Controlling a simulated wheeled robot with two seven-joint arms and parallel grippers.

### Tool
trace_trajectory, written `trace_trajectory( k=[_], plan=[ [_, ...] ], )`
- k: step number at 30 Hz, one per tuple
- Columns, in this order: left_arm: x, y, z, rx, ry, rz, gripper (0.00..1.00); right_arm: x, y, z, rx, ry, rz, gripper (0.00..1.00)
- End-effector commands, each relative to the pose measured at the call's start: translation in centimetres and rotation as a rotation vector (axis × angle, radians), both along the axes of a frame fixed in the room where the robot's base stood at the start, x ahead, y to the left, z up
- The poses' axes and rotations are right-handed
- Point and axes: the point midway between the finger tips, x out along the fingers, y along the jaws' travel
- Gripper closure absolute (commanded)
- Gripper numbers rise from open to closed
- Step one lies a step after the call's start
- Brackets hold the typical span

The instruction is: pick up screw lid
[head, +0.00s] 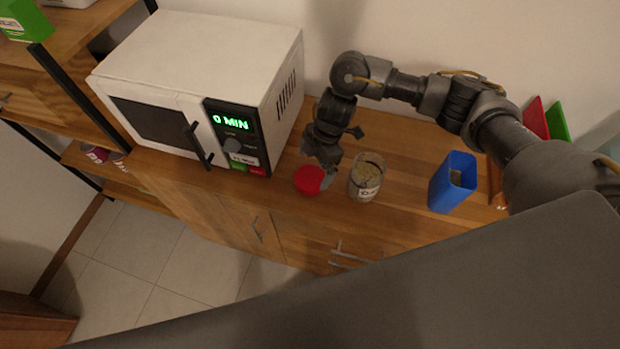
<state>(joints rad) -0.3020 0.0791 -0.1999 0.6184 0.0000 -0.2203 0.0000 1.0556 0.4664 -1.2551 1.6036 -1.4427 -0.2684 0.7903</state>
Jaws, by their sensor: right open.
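A red round screw lid (309,180) lies on the wooden counter, between the microwave and a glass jar. The glass jar (366,178) has a pale filling and a label, and stands just right of the lid with its top uncovered. My right gripper (324,168) points down right at the lid's far edge and is open. Whether its fingers touch the lid cannot be told. My left gripper is not in view.
A white microwave (196,90) reading 0 MIN stands close on the left. A blue container (452,183) stands right of the jar. Red and green boards (545,118) lean at the wall behind my right arm. The wooden counter (405,200) has its front edge close to the lid.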

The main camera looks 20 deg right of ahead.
Motion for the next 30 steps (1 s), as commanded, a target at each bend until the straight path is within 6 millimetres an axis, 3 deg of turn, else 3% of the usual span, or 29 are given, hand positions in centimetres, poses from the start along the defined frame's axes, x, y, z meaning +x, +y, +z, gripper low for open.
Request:
trace_trajectory(
  k=[7,16,24,30],
  plan=[
    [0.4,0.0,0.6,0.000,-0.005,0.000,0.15,-0.2,0.4,-0.8,0.001,0.001,0.002,0.00],
    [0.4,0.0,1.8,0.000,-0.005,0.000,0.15,-0.7,1.5,-4.7,0.001,0.000,0.002,0.00],
    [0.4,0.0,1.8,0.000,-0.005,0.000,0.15,-0.7,1.5,-5.2,0.000,-0.002,0.004,0.00],
    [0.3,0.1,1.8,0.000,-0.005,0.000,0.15,-0.7,1.5,-5.2,0.000,-0.002,0.004,0.24]
  ],
)
